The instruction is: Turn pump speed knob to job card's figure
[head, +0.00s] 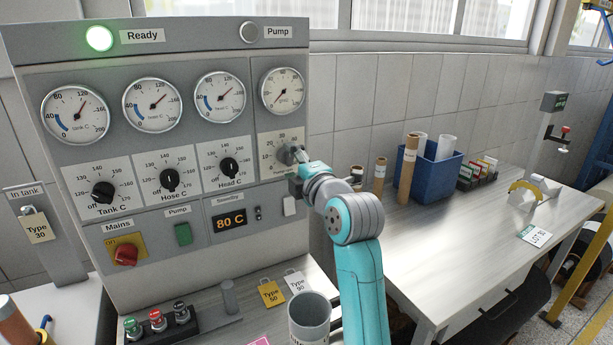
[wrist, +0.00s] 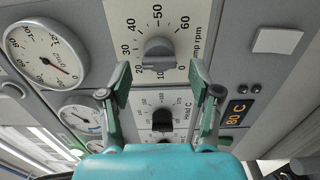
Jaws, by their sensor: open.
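The grey pump speed knob (wrist: 158,50) sits on a white plate marked "pump rpm" with a scale from 0 to 60. Its exact setting is hard to read. In the head view the knob (head: 286,155) is partly covered by my gripper (head: 297,163). In the wrist view my gripper (wrist: 160,72) is open and empty, its fingertips spread to both sides of the knob, apart from it. A small white card (head: 537,236) on the right bench seems to read "LOT 90"; I cannot tell if it is the job card. A pink card (head: 260,341) is cut off at the bottom edge.
The panel's Tank (head: 103,191), Hose (head: 169,180) and Head (head: 229,167) knobs lie left of the pump knob. The Ready lamp (head: 99,38) glows green; the Pump lamp (head: 249,32) is unlit. A grey cup (head: 309,315) and tags stand below. A blue bin (head: 430,172) is on the bench.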

